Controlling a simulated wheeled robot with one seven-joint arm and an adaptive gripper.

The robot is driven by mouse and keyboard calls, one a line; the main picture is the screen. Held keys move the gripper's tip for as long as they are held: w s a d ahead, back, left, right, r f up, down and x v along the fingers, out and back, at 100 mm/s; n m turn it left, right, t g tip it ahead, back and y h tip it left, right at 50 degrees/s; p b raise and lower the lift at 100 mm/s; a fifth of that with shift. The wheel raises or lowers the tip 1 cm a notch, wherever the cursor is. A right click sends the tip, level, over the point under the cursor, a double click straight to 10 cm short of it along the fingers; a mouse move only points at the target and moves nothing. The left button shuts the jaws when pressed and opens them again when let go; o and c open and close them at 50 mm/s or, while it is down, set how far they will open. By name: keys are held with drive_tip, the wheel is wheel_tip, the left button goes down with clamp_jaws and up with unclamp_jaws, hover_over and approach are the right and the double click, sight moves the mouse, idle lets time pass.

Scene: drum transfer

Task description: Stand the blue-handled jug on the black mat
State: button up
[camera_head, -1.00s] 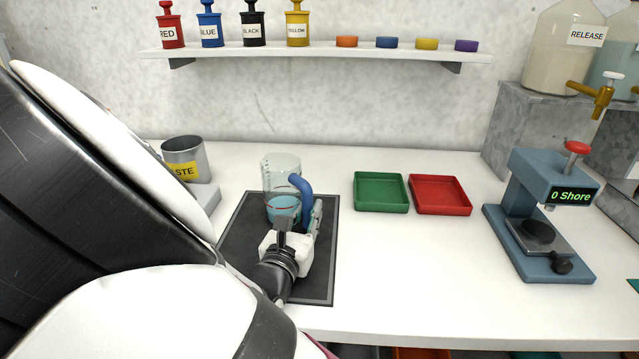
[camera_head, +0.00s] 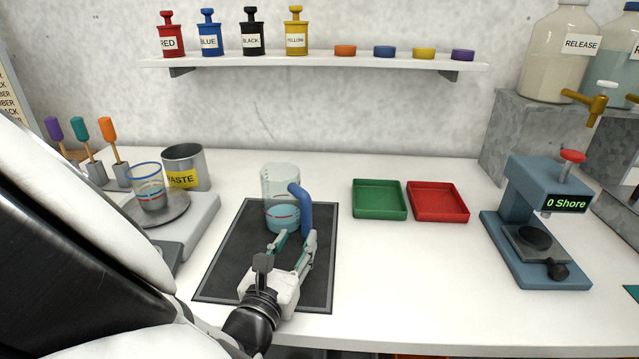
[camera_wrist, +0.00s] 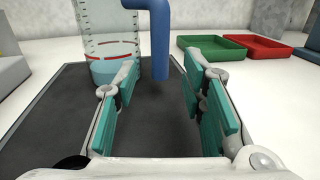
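The blue-handled jug (camera_head: 281,188) is clear, with light blue liquid in its lower part. It stands upright on the far part of the black mat (camera_head: 232,262). Its blue handle (camera_head: 305,212) faces right and toward me. My gripper (camera_head: 293,243) is just in front of the jug, low over the mat. In the wrist view the teal finger pads (camera_wrist: 160,105) are spread apart with nothing between them. The jug (camera_wrist: 112,40) and its handle (camera_wrist: 160,45) are beyond the fingertips there.
A scale (camera_head: 190,228) with a small beaker (camera_head: 149,187) on it is left of the mat, near a waste can (camera_head: 196,163). Green (camera_head: 379,201) and red (camera_head: 438,203) trays are to the right. A blue hardness tester (camera_head: 530,225) stands farther right.

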drive_tip(key=shift+v, duration=2.5)
